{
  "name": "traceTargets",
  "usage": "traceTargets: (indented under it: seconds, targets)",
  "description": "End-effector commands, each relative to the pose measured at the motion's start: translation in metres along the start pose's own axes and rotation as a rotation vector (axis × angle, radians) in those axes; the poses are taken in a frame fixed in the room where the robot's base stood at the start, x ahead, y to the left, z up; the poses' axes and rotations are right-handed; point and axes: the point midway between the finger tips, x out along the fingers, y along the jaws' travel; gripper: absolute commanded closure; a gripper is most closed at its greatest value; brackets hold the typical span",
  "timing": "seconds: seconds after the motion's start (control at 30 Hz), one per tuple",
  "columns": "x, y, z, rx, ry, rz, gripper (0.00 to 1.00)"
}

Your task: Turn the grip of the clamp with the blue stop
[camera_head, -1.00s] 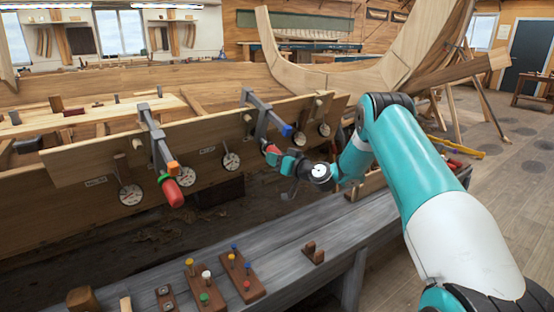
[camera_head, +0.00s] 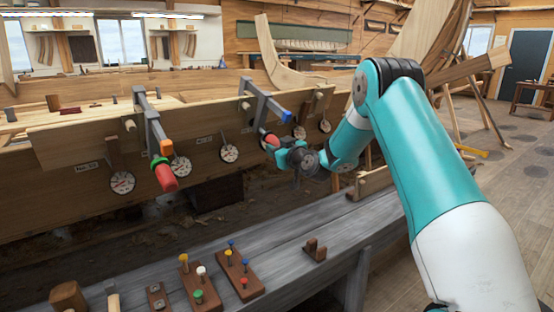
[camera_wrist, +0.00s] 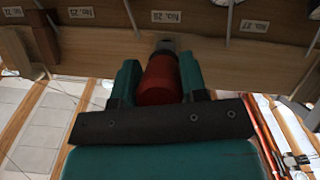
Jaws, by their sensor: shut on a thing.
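The clamp with the blue stop (camera_head: 286,116) hangs over the plank's top edge, right of centre in the head view. Its grey bar (camera_head: 265,103) slopes down to the right towards the stop. Its red grip (camera_head: 271,140) is below the stop, partly covered by my gripper (camera_head: 277,148). In the wrist view the red grip (camera_wrist: 160,82) lies between the two teal fingers of my gripper (camera_wrist: 160,72), which are shut on its sides. A grey metal end (camera_wrist: 166,45) of the clamp shows just beyond the grip.
Several round dials (camera_head: 229,153) line the plank (camera_head: 70,145). The grey bench (camera_head: 285,245) in front holds pegged wooden blocks (camera_head: 238,268).

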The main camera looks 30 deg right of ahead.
Motion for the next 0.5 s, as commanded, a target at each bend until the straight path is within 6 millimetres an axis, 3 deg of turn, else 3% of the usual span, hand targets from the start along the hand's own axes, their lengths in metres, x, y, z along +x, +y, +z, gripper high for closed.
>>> traceTargets:
  seconds: [0.5]
  targets:
    - [0.0004, 0.0011, -0.0008, -0.197, 0.003, 0.082, 0.84]
